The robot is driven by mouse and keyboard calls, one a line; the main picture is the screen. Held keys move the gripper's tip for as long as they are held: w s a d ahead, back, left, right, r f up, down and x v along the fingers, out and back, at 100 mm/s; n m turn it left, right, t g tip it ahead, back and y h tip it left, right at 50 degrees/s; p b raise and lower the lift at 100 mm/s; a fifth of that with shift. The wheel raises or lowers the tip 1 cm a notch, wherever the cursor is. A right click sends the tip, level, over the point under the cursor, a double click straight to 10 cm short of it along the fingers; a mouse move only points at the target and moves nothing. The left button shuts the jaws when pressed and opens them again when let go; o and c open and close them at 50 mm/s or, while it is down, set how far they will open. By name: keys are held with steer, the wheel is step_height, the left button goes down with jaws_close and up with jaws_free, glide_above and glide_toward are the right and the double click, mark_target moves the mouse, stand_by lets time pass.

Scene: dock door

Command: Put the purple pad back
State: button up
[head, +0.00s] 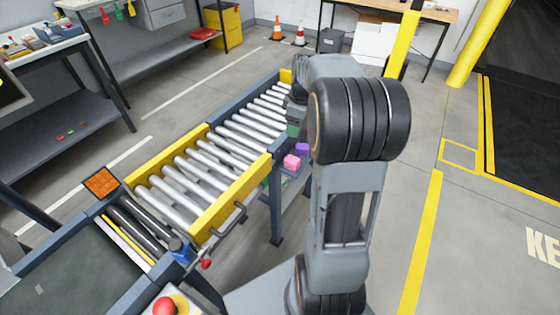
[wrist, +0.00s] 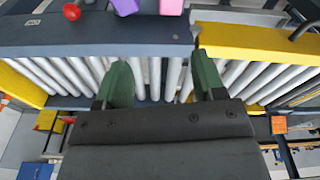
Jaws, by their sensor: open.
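The purple pad (head: 302,148) is a small block at the right side of the roller conveyor (head: 225,130), just behind a pink block (head: 291,161). In the wrist view the purple pad (wrist: 124,6) is cut off by the top edge, left of the pink block (wrist: 171,6). My gripper (wrist: 163,75) is open, its two green fingers apart with rollers and the blue-grey side rail (wrist: 90,35) showing between and around them. Nothing shows between the fingers. In the head view my gripper (head: 294,128) is partly hidden by my arm, close to the purple pad.
Yellow guard rails (head: 230,198) flank the near rollers. A red-knobbed lever (head: 206,263) and a red button (head: 163,306) stand at the near end. An orange square piece (head: 101,182) sits on the left frame. Open floor (head: 400,200) lies to the right.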

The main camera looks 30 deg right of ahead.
steer(key=s+a+m+t, duration=0.2)
steer(key=s+a+m, duration=0.6)
steer(key=s+a, duration=0.7)
steer(key=a, duration=0.2)
steer(key=shift+a+f+h, duration=0.3)
steer(key=shift+a+f, duration=0.05)
steer(key=shift+a, duration=0.05)
steer(key=shift+r, duration=0.1)
